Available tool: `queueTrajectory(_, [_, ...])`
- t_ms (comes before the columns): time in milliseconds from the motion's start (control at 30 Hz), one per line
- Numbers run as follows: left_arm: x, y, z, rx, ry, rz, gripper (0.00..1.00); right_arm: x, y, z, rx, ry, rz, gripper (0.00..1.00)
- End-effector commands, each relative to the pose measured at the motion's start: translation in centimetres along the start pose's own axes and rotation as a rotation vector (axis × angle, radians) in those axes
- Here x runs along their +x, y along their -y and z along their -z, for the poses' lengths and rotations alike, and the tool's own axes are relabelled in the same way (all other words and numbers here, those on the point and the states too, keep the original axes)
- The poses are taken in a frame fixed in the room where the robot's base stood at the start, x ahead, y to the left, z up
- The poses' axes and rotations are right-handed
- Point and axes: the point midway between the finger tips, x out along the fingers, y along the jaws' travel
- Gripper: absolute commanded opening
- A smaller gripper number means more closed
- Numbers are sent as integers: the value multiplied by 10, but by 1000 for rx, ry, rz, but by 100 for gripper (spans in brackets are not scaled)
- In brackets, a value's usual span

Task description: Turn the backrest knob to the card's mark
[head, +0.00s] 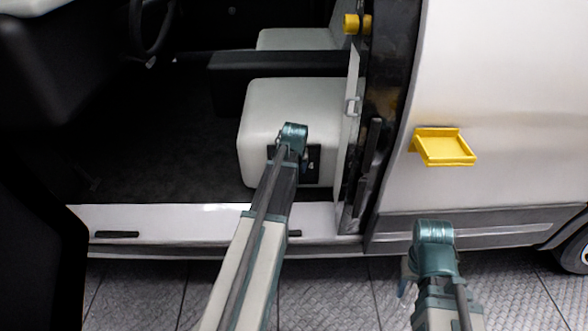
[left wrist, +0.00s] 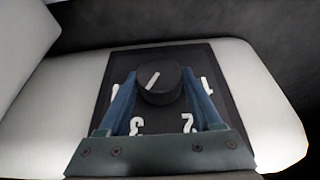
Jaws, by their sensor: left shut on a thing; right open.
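The black round knob (left wrist: 160,86) has a white pointer line, slanting from lower left to upper right in the left wrist view. It sits on a dark dial plate (left wrist: 122,68) on the side of the pale seat (head: 265,112). Inverted digits 3 and 2 show at the plate's near edge; another mark at right is partly hidden. My left gripper (left wrist: 160,76) is shut on the knob, one blue finger each side. My right gripper (head: 405,284) is open and apart from the seat; its fingers are partly hidden. I see no card.
A yellow tray (head: 445,148) juts from the white van body at right and looks empty. A yellow fitting (head: 356,24) is on the door pillar. The door sill (head: 160,222) runs below the seat. Dark floor (head: 150,150) inside is clear.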

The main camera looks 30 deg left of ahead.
Motion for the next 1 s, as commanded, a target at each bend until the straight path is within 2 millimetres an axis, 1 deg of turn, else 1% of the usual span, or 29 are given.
queueTrajectory(167, [1,2,-1,-15,-1,-32,10,1,0,0,0,0,0,50])
queueTrajectory(367, [2,4,-2,-62,0,-138,10,5,0,0,1,0,0,50])
queueTrajectory(700, [5,7,-2,-158,0,-373,10,22,2,1,5,0,0,50])
queueTrajectory(1000, [5,8,-3,-215,2,-515,10,36,4,2,9,0,0,50])
